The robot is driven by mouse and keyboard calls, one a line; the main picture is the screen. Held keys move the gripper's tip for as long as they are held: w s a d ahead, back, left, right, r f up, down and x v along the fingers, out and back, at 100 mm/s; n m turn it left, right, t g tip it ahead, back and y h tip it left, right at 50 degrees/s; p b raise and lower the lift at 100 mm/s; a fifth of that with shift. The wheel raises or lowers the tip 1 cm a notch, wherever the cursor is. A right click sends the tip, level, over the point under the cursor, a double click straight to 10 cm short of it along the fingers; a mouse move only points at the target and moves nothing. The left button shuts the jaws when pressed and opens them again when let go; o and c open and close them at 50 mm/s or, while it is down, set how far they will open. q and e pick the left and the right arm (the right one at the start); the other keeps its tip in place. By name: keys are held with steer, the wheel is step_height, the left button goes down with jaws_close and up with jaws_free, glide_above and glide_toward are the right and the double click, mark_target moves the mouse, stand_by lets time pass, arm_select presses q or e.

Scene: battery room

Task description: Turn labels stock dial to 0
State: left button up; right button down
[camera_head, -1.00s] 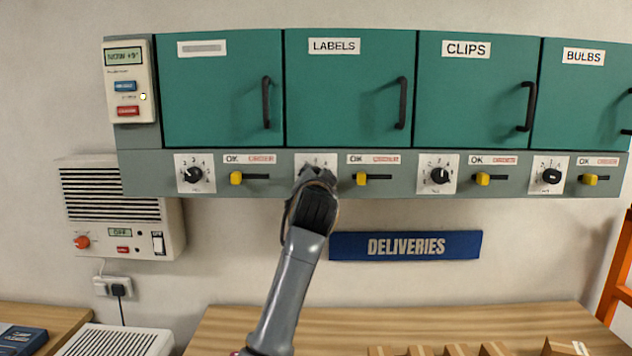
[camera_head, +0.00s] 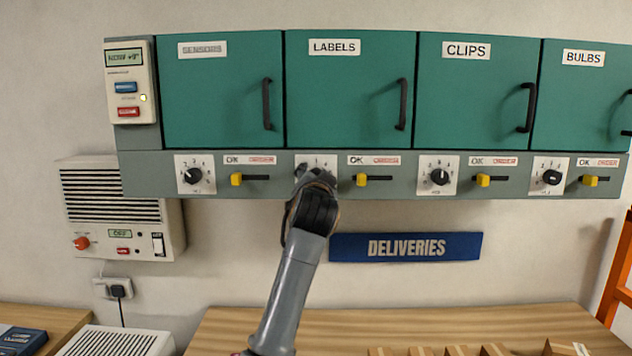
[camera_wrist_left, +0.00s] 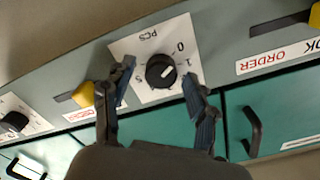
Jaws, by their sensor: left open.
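The labels stock dial is a round black knob with a white pointer mark on a white plate (camera_head: 322,158), under the teal LABELS door (camera_head: 345,95). In the head view my left gripper (camera_head: 305,180) covers the knob. In the left wrist view, turned upside down, the knob (camera_wrist_left: 160,70) sits between the fingers of my left gripper (camera_wrist_left: 159,78). The fingers are open, one on each side, apparently apart from the knob. The pointer aims right and slightly down, on the side of the printed 1, away from the 0; the exact number is unclear. My right gripper is not in view.
Yellow sliders flank the dial, the sensors one (camera_head: 236,179) and the labels one (camera_head: 361,180). Other dials sit under SENSORS (camera_head: 193,175), CLIPS (camera_head: 439,177) and BULBS (camera_head: 551,177). A blue DELIVERIES sign (camera_head: 405,247) hangs below right, above a wooden bench (camera_head: 345,322).

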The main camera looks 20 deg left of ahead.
arm_select(q)
steer(key=shift+s, duration=0.1)
steer(key=v, duration=1.1)
steer(key=shift+s, duration=0.35)
steer(key=shift+d, duration=0.15)
